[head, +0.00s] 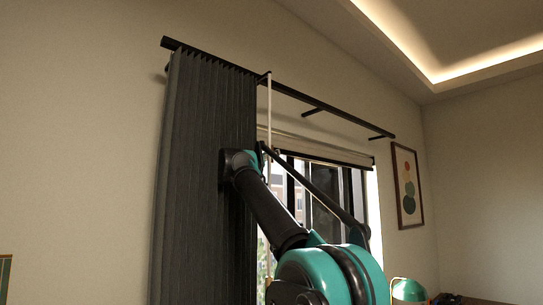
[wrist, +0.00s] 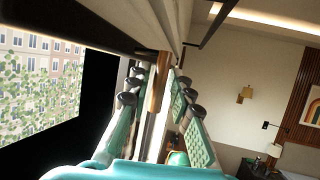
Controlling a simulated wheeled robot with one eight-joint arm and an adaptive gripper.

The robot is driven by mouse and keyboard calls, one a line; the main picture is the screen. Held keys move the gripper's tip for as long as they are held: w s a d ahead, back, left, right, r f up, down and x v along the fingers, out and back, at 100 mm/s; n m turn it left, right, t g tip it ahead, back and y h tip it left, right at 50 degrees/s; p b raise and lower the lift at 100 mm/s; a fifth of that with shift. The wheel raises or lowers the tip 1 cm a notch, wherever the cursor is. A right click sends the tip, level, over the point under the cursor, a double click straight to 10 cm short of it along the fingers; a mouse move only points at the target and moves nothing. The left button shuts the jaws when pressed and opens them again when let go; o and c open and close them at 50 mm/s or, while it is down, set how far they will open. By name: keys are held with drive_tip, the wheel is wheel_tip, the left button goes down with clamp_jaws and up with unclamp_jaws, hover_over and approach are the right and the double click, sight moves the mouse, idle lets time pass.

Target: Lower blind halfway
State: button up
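The cream blind (head: 310,145) is rolled up near the top of the window in the head view, with a dark bar along its lower edge. Most of the glass below it is uncovered. In the wrist view, my gripper's (wrist: 155,72) two teal, ribbed fingers with dark joints point up the picture. A narrow tan rod or strip (wrist: 154,90) shows between them; whether they touch it is unclear. I cannot make out the fingertips in the head view, where my arm covers part of the window.
A dark pleated curtain (head: 200,180) hangs left of the window from a black rod (head: 335,110). A thin pale wand (head: 269,105) hangs beside it. A framed picture (head: 407,187) and a green lamp (head: 408,290) are at right. A wall light (wrist: 245,94) shows in the wrist view.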

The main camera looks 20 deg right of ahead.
drive_tip(key=shift+w+d+r, duration=0.1)
drive_tip(key=shift+w+d, duration=0.1)
drive_tip(key=shift+d, duration=0.05)
drive_tip(key=shift+c, duration=0.5)
clamp_jaws()
wheel_tip(320, 180, down, 35)
idle(0.3)
drive_tip(key=shift+o, duration=0.5)
unclamp_jaws()
drive_tip(key=shift+a, duration=0.1)
